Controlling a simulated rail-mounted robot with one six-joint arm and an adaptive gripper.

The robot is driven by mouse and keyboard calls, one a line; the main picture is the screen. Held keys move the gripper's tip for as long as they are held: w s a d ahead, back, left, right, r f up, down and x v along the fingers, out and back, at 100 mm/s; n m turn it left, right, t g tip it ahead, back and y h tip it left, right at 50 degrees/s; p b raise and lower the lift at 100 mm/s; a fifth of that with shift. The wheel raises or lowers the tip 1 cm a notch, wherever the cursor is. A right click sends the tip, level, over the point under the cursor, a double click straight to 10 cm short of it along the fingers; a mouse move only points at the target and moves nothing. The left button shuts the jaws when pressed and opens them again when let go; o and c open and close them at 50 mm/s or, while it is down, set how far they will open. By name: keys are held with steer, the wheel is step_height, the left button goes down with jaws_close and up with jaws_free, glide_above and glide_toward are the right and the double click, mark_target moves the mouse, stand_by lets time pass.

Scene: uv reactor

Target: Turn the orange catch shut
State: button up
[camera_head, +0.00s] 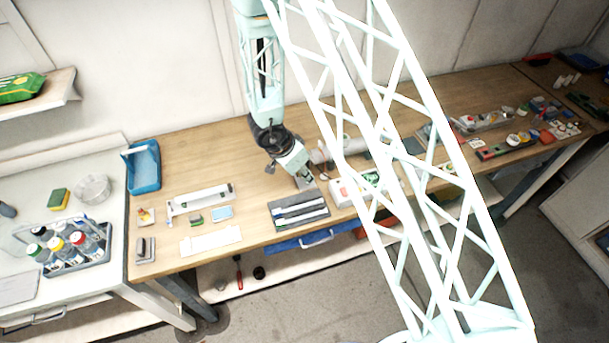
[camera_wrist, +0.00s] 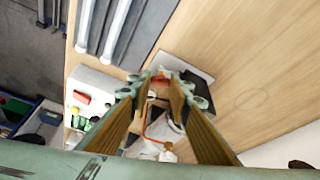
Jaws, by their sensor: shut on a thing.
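My gripper (camera_wrist: 166,86) reaches down to the bench, its two fingers close together around a small orange-red piece, the orange catch (camera_wrist: 159,80). The catch is mostly hidden between the fingertips, so I cannot tell its exact angle. Behind the fingers a pale, shiny reactor body (camera_wrist: 166,128) with a thin orange line is partly visible. In the head view my gripper (camera_head: 303,181) is low over the bench, beside a grey cylinder (camera_head: 338,150); the catch is not distinguishable there.
A white control box (camera_wrist: 92,88) with red and green buttons stands close by. A grey tray (camera_head: 286,219) with white tubes lies in front. A grey plate (camera_wrist: 184,66) lies near the fingertips. The wooden bench (camera_head: 245,160) is bare behind and left of my gripper.

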steer(key=o, duration=0.8)
steer(key=shift+o, duration=0.2)
steer(key=shift+n+t, duration=0.4)
steer(key=shift+n, duration=0.6)
steer(key=shift+s+d+f+n+y+b, duration=0.1)
steer(key=shift+n+y+b, duration=0.4)
steer(key=shift+n+b, duration=0.6)
steer(key=shift+d+n+t+y+b, duration=0.2)
steer(key=shift+n+y+b, duration=0.65)
steer(key=shift+b, duration=2.2)
steer(key=shift+d+n+t+y+b, duration=0.15)
steer(key=shift+n+b, duration=1.3)
steer(key=shift+b, duration=1.6)
steer(key=shift+d+n+y+b, duration=0.1)
steer(key=shift+n+y+b, duration=0.8)
steer(key=shift+n+b, duration=3.25)
steer(key=s+r+m+p, duration=0.1)
steer(key=s+r+p, duration=0.1)
steer(key=r, duration=0.4)
steer(key=s+d+r+m+p, duration=0.1)
steer(key=s+r+m+p, duration=0.1)
steer(key=r, duration=0.4)
steer(key=shift+s+d+r+p, duration=0.3)
steer(key=shift+s+r+p, duration=0.15)
steer(key=shift+p, duration=0.7)
